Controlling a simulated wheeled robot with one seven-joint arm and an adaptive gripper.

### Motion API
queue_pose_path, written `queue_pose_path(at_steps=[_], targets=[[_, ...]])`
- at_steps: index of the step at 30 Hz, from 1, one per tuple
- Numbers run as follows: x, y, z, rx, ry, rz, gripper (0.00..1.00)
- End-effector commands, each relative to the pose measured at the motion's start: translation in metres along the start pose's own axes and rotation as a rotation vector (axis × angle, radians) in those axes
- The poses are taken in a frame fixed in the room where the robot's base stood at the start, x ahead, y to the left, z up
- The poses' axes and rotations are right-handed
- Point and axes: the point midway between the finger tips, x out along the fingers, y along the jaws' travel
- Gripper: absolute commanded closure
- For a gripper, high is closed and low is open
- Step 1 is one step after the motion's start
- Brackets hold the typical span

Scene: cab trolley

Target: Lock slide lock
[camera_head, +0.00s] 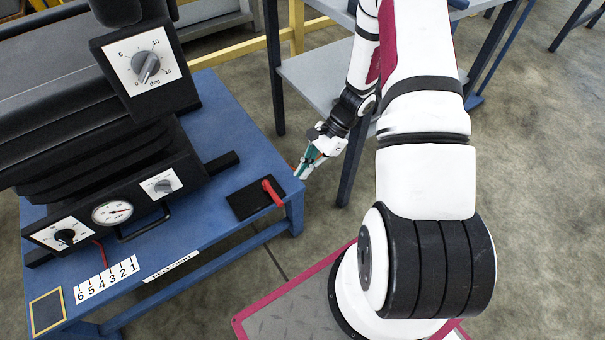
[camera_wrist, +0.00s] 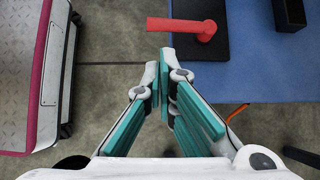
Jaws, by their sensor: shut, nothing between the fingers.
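The slide lock appears to be the red handle (camera_head: 273,193) on a black plate (camera_head: 246,204), at the right end of the blue trolley top. In the wrist view the red handle (camera_wrist: 180,27) points left past the edge of its black plate (camera_wrist: 212,48). My gripper (camera_head: 303,172) is shut and empty, just beyond the trolley's right edge and apart from the handle. In the wrist view my gripper's teal-padded fingers (camera_wrist: 161,72) point toward the handle, with a short gap between.
The blue trolley (camera_head: 215,195) carries a black machine with dials (camera_head: 145,66). A black bar end (camera_head: 222,162) sticks out behind the plate. A grey shelf table (camera_head: 318,75) stands behind my arm. Grey floor (camera_wrist: 105,75) lies beside the trolley.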

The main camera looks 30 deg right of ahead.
Motion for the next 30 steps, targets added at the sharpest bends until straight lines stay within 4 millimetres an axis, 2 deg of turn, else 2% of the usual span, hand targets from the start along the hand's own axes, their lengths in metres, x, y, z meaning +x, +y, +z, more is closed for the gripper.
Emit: queue_pose_path(at_steps=[1,6,12,18,30], targets=[[0.012,0.001,-0.001,0.001,-0.003,0.003,1.00],[0.043,0.001,-0.001,-0.001,-0.002,0.003,1.00],[0.069,0.001,-0.001,0.000,-0.001,0.001,1.00],[0.078,0.001,0.000,-0.001,-0.001,0.001,1.00],[0.079,0.001,0.000,0.001,0.000,-0.001,1.00]])
